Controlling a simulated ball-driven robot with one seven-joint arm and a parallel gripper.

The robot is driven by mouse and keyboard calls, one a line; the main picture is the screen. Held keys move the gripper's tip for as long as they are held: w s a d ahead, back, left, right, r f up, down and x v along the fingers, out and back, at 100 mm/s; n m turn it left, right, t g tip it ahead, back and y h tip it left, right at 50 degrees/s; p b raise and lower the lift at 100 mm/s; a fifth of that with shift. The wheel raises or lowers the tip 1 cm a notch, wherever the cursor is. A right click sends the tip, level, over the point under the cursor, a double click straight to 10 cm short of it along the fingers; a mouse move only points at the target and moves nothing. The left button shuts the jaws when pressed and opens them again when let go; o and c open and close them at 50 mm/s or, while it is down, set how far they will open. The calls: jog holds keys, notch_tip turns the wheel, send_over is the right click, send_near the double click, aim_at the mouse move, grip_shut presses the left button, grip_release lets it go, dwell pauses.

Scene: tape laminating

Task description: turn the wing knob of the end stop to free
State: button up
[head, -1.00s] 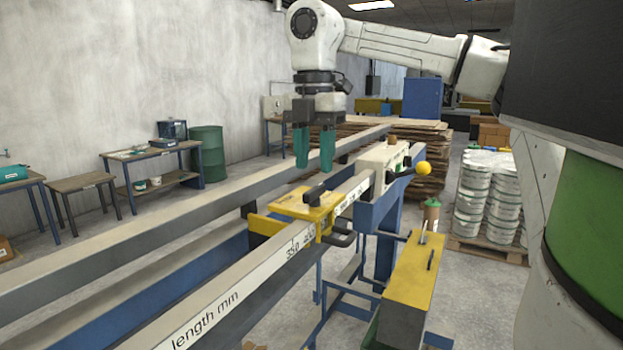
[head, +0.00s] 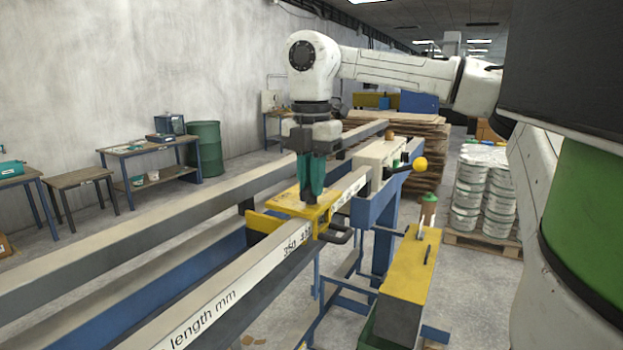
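The end stop (head: 282,204) is a yellow block clamped across the pale length rail, in the middle of the head view. Its black wing knob, on top of the block, is now almost wholly hidden by my fingers. My gripper (head: 311,198) points straight down over the block, its two green fingers close together with the tips down at the knob. They look shut on the wing knob, though the contact itself is hidden. A dark clamp handle (head: 337,236) sticks out from the near side of the end stop.
The rail carries a length scale (head: 205,318). Behind the end stop stand a pale housing and a lever with a yellow ball (head: 420,164). A yellow-topped box (head: 412,262) stands at the right, near stacked white buckets (head: 482,190).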

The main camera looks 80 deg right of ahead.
grip_shut()
jog(key=shift+n, duration=0.3)
jog(key=n, duration=0.4)
jog(key=shift+b, duration=0.35)
jog(key=n, duration=1.3)
jog(key=shift+n, duration=0.3)
jog(key=o, duration=0.5)
grip_release()
